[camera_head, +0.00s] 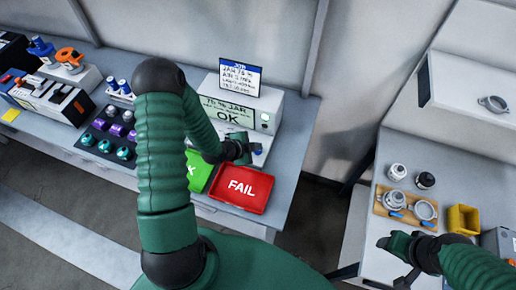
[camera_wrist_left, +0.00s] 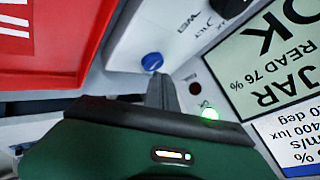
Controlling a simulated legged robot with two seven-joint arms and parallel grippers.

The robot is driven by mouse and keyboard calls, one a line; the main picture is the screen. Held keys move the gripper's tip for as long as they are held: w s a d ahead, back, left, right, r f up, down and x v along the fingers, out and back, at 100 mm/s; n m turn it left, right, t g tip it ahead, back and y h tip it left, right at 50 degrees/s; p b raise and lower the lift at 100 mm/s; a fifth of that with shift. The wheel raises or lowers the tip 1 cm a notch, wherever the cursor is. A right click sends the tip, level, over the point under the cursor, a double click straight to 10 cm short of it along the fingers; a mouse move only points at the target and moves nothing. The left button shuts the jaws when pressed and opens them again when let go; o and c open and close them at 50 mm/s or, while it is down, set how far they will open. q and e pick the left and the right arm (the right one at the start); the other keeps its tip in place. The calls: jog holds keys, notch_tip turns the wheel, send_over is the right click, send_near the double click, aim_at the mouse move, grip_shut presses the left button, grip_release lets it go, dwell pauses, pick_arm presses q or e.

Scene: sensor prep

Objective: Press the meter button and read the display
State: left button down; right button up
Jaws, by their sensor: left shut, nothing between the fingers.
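The meter (camera_head: 272,104) is a pale box at the back of the left bench. Its display (camera_head: 228,115) reads "76 % JAR" and "OK"; in the left wrist view the display (camera_wrist_left: 275,62) shows "OK", "JAR", "READ 76 %" upside down. A green lamp (camera_wrist_left: 210,114) glows beside a dark red unlit one (camera_wrist_left: 196,88). The blue button (camera_wrist_left: 152,62) sits just beyond the fingertips of my left gripper (camera_head: 240,152), which is shut and empty; whether they touch is unclear. My right gripper (camera_head: 390,243) is over the right bench; its fingers are too small to judge.
A red FAIL tray (camera_head: 240,204) and a partly hidden green tray (camera_head: 200,160) lie in front of the meter. A job card (camera_head: 240,77) stands above it. A dark rack (camera_head: 95,150) with several jars is at left. A yellow bin (camera_head: 463,219) is on the right bench.

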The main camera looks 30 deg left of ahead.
aim_at(257, 156)
pick_arm(q)
jog(key=shift+a+r, duration=0.15)
jog(key=shift+r, duration=0.15)
notch_tip(257, 156, up, 5)
jog(key=p, duration=0.4)
jog(key=shift+r, duration=0.1)
dwell(0.7)
jog(key=s+d+r+n+g+y+b, duration=0.1)
jog(key=s+d+r+n+g+b, duration=0.1)
jog(key=s+d+n+g+b, duration=0.1)
jog(key=s+d+r+n+g+b, duration=0.3)
jog(key=s+d+n+b, duration=0.3)
jog(key=s, duration=0.5)
jog(key=shift+s+d+r+n+y, duration=0.15)
jog(key=shift+s+d+n+y, duration=0.25)
jog(key=shift+d+n, duration=1)
